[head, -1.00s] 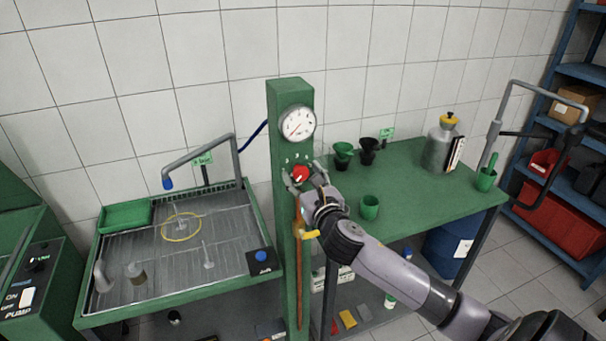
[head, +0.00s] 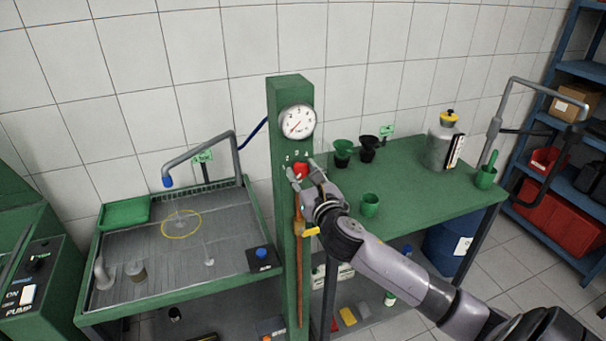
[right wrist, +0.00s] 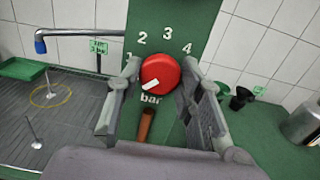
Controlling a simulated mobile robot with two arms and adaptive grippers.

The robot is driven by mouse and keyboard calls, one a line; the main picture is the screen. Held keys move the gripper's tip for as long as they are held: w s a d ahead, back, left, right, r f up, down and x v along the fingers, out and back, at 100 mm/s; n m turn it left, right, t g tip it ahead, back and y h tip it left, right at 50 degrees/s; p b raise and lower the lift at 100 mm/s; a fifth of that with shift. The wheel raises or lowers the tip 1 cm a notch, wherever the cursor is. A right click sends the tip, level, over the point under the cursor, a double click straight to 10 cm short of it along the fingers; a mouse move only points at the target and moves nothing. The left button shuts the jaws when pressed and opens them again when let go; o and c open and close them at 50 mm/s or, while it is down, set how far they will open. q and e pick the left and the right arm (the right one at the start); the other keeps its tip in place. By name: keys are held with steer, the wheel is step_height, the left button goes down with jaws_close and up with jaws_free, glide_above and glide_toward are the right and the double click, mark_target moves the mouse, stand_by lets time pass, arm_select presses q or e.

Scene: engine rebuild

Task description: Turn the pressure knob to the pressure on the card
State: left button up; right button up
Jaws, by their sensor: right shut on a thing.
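The red pressure knob (head: 300,170) sits on the green post below the round white gauge (head: 298,121). In the right wrist view the knob (right wrist: 160,72) has a white pointer mark at its lower left. White numerals 1 to 4 arc above it and "bar" is printed below. The gauge needle points to the lower left. My right gripper (head: 305,173) is shut on the knob, with one finger on each side; it also shows in the right wrist view (right wrist: 160,88). My left gripper is out of view.
A green-framed wash basin (head: 180,250) with a bent spout (head: 200,155) stands left of the post (head: 284,240). On the right, a green table (head: 420,185) holds funnels, a green cup (head: 370,204) and a grey canister (head: 440,145). Blue shelves stand at far right.

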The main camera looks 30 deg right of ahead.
steer(key=shift+m, duration=0.3)
steer(key=m, duration=0.5)
steer(key=shift+p, duration=0.4)
steer(key=m, duration=0.7)
steer(key=shift+m, duration=0.4)
steer(key=m+p, duration=0.1)
steer(key=m, duration=0.9)
steer(key=shift+m+p, duration=0.45)
steer(key=shift+m, duration=1.05)
steer(key=shift+f+m, duration=0.1)
steer(key=shift+m, duration=0.2)
